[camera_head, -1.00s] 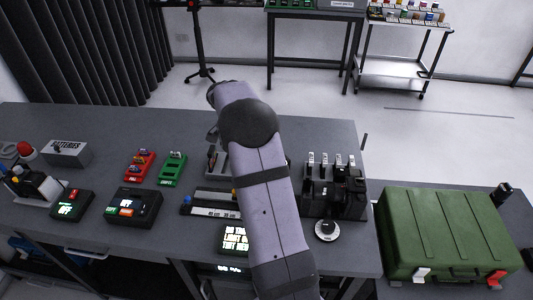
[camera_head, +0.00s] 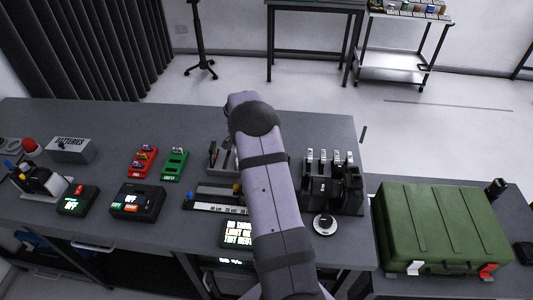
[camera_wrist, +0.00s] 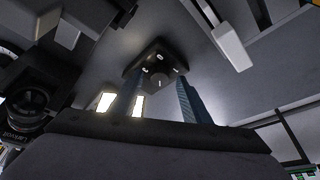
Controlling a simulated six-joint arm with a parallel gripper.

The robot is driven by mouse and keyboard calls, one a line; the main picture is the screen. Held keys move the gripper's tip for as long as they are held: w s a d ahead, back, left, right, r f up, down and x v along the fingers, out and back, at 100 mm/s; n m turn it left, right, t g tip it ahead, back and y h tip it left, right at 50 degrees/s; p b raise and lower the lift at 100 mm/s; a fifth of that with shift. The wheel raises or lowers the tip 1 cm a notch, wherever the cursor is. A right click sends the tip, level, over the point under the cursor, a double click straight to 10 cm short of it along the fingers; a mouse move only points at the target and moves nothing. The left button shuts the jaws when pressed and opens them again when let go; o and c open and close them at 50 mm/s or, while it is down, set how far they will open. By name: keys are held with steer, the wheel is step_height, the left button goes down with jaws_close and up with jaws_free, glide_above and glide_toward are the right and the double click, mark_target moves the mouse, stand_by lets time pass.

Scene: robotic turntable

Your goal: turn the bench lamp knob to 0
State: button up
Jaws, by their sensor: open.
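The knob (camera_wrist: 160,82) is a dark round dial on a dark square plate (camera_wrist: 150,55) in the wrist view. Small white marks sit around it, one at the top looking like a 0. The knob's pointer is too small to read surely. My gripper (camera_wrist: 160,78) is open, with one finger to each side of the knob in the picture. I cannot tell whether the fingers touch it. In the head view my arm hides the gripper and the knob.
Two lit panels (camera_wrist: 106,102) and a black lens-like cylinder (camera_wrist: 27,103) lie left in the wrist view; a pale bar (camera_wrist: 230,45) is upper right. In the head view a black switch unit (camera_head: 333,190) and round white-topped piece (camera_head: 324,224) stand right of my arm.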

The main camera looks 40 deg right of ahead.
steer(key=shift+d+f, duration=0.15)
steer(key=shift+f, duration=0.25)
steer(key=c, duration=1)
steer(key=shift+s+f+n+b, duration=0.1)
steer(key=shift+f+n+b, duration=0.15)
steer(key=shift+n+b, duration=0.45)
steer(key=shift+c, duration=0.2)
steer(key=shift+n+t+b, duration=0.3)
steer(key=shift+t+b, duration=0.1)
steer(key=shift+b, duration=0.3)
steer(key=shift+s+r+n+t+b, duration=0.15)
steer(key=shift+n+t+b, duration=0.15)
steer(key=shift+n, duration=0.35)
steer(key=shift+r+n+t+b, duration=0.1)
steer(key=shift+n+t+b, duration=0.15)
steer(key=shift+n, duration=0.4)
